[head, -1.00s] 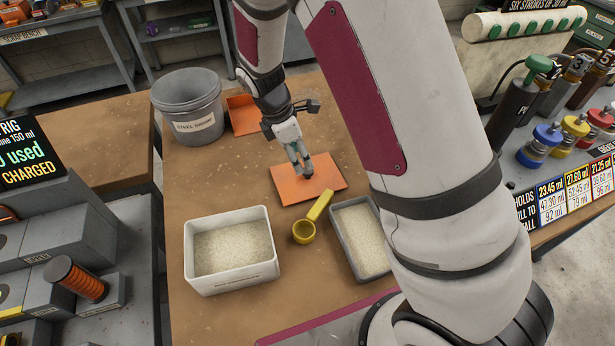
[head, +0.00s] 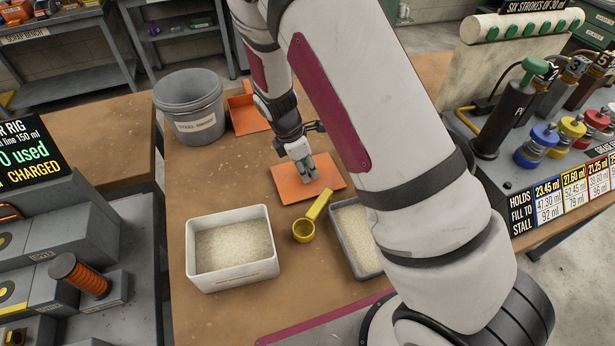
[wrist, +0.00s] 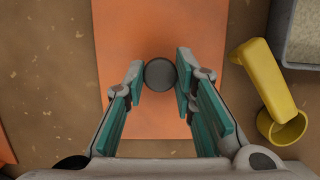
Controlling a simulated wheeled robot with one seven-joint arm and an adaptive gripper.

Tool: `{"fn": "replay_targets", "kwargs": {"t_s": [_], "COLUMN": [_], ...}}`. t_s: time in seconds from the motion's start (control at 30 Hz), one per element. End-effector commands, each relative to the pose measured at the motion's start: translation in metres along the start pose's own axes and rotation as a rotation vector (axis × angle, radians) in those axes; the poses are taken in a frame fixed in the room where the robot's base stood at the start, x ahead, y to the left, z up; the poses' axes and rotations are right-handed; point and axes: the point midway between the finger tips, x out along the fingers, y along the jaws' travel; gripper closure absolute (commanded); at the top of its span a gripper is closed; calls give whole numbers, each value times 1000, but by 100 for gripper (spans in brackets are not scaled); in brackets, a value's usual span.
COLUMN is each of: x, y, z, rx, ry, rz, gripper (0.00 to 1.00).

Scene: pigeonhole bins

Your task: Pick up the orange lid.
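The orange lid (head: 325,186) is a flat orange plate lying on the brown bench top. In the wrist view the lid (wrist: 125,30) has a round dark grey knob (wrist: 160,74) at its middle. My gripper (head: 308,175) is over the lid, pointing down. In the wrist view my gripper (wrist: 161,80) is open, with one green-padded finger on each side of the knob. The fingertips are very close to the knob; I cannot tell whether they touch it. In the head view the fingers hide the knob.
A yellow scoop (head: 304,231) lies just in front of the lid. A white bin (head: 234,276) and a grey tray (head: 361,262), both with pale grains, stand nearer. A grey bucket (head: 190,105) and an orange dustpan-like piece (head: 246,115) are behind. Bottles and jars stand at right.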

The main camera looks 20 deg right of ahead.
Motion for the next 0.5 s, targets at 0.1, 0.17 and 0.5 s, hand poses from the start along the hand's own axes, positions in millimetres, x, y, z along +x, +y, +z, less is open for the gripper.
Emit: {"fn": "replay_targets", "kwargs": {"t_s": [0.1, 0.17, 0.5], "x": [0, 0, -15], "y": [0, 0, 1], "z": [0, 0, 4], "rx": [0, 0, 0], "ry": [0, 0, 1], "rz": [0, 0, 2], "gripper": [100, 100, 100]}}
